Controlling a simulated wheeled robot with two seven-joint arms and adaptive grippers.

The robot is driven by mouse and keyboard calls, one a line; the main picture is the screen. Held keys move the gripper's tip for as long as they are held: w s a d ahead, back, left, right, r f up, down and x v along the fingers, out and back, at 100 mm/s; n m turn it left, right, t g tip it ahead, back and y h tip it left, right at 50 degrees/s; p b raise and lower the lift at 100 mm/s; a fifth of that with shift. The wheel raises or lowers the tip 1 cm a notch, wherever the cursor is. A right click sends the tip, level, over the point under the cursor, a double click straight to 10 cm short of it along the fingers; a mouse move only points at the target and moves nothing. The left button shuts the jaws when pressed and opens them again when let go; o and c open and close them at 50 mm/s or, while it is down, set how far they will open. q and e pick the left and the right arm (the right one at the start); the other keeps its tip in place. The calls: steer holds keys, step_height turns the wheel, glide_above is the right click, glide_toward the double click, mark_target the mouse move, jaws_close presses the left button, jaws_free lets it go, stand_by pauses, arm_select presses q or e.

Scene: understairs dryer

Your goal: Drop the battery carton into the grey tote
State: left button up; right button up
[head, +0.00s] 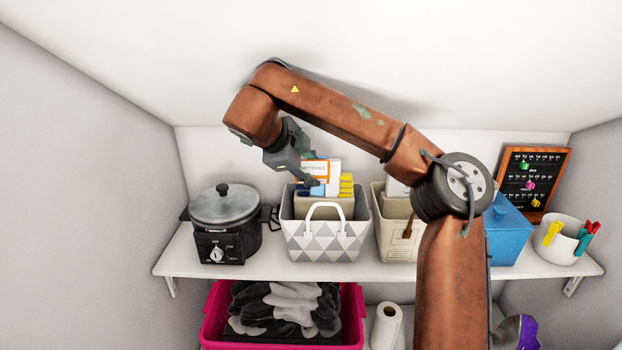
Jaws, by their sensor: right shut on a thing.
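The battery carton (318,171), white and orange with printed lettering, is at the fingers of my right gripper (303,168). The gripper is shut on it, coming down from the upper left, and partly hides it. The grey tote (326,245), with a grey and white triangle pattern and a white handle, stands upright on the shelf. The carton shows above the tote's open top; how far it reaches inside is unclear. Yellow (346,186) and pale items also show at the tote's opening. My left gripper is not in view.
A slow cooker (224,225) stands left of the tote on the white shelf (270,268). A beige tote (388,235) is close on its right, then a blue box (508,232) and a white pot (556,245) with pegs. A pink basket (212,325) sits below. The sloped ceiling is close above my arm.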

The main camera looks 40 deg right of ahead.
steer(key=shift+f+b, duration=1.6)
steer(key=shift+f, duration=1.85)
steer(key=shift+a, duration=0.1)
steer(key=o, duration=1.4)
steer(key=v, duration=1.2)
steer(key=shift+s, duration=0.15)
